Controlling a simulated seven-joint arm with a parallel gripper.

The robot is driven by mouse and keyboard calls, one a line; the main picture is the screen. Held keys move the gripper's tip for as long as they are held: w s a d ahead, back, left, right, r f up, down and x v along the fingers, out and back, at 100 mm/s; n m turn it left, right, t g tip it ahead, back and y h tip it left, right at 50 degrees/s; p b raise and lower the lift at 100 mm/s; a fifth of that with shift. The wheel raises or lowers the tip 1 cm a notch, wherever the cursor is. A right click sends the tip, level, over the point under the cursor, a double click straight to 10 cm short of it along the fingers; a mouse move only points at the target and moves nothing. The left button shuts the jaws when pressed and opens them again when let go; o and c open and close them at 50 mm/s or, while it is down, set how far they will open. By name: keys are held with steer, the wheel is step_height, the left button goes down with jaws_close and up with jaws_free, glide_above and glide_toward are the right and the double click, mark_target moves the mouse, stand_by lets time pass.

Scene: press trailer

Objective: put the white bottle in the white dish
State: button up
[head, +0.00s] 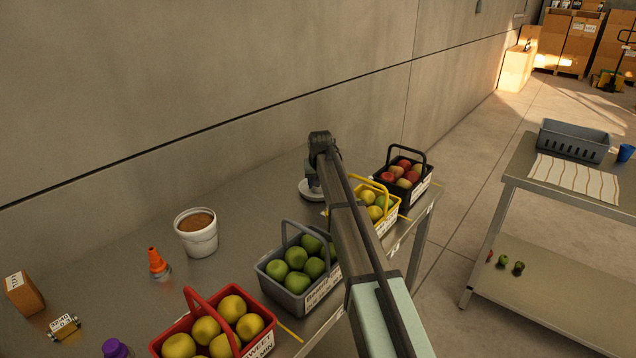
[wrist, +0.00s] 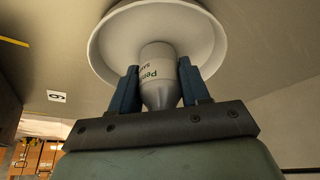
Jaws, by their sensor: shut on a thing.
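The white dish (head: 306,193) sits on the metal table near the wall, partly hidden behind my arm in the head view. In the wrist view the dish (wrist: 110,45) is a round shallow bowl with a raised rim. My gripper (wrist: 159,70) has its two blue fingers shut on the white bottle (wrist: 157,92), one on each side. The bottle has dark printed letters and a tapered end towards the gripper. Its far end lies over the inside of the dish in the wrist view. I cannot tell whether it touches the dish floor. The head view hides the bottle.
Baskets of fruit line the table's front edge: red (head: 178,329), grey (head: 272,281), yellow (head: 393,212) and black (head: 422,188). A second table (head: 525,170) is at the right.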

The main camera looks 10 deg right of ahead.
steer(key=o, duration=1.1)
steer(key=shift+f, duration=0.1)
steer(key=shift+o, duration=0.2)
steer(key=v, duration=1.2)
